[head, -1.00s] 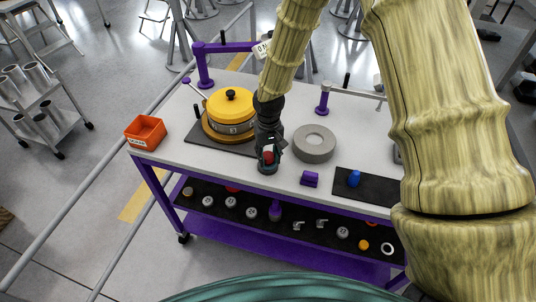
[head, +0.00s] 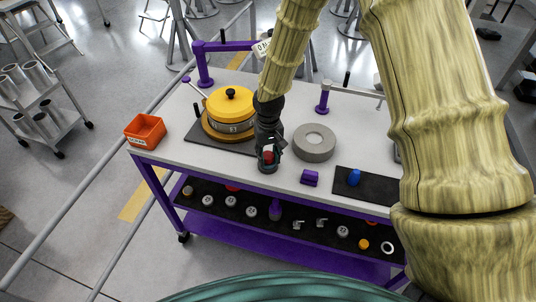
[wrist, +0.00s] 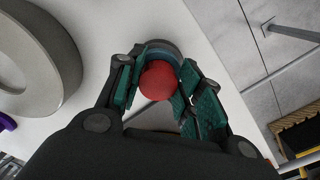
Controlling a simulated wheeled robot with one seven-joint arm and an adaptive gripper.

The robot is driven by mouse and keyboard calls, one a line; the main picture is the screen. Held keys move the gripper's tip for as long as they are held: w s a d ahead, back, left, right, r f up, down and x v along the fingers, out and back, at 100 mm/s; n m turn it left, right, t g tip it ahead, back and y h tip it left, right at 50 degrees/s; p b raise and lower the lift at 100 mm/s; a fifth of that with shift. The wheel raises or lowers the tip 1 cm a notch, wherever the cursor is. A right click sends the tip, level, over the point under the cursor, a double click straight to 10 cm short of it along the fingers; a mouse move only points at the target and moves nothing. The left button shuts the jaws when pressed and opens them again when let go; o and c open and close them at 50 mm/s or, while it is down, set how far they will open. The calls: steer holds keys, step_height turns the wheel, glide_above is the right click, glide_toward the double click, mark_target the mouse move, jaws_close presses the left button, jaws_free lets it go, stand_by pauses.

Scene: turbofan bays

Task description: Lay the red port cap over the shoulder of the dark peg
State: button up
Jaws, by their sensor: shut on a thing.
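The red port cap (head: 268,156) is rounded and sits between the fingers of my gripper (head: 268,154), near the front edge of the cart top. In the wrist view, the teal-padded fingers of my gripper (wrist: 160,88) are shut on the red cap (wrist: 158,81). A dark, round, teal-grey holder (head: 268,168) is right under the cap; I cannot tell whether the cap still touches it. A thin dark upright peg (head: 346,79) shows on the bar at the back right. I cannot tell whether this is the task's peg.
A yellow-topped round housing (head: 230,103) stands behind left of my gripper, and a grey ring (head: 314,143) lies to its right. A purple block (head: 310,177), a blue peg-like piece (head: 354,177) on a dark mat (head: 378,188) and an orange bin (head: 145,131) are also on the cart.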

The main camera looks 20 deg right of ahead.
mark_target(269, 156)
steer(key=shift+f, duration=0.2)
steer(key=o, duration=0.8)
steer(key=shift+c, duration=0.2)
step_height(269, 156, up, 12)
stand_by(0.7)
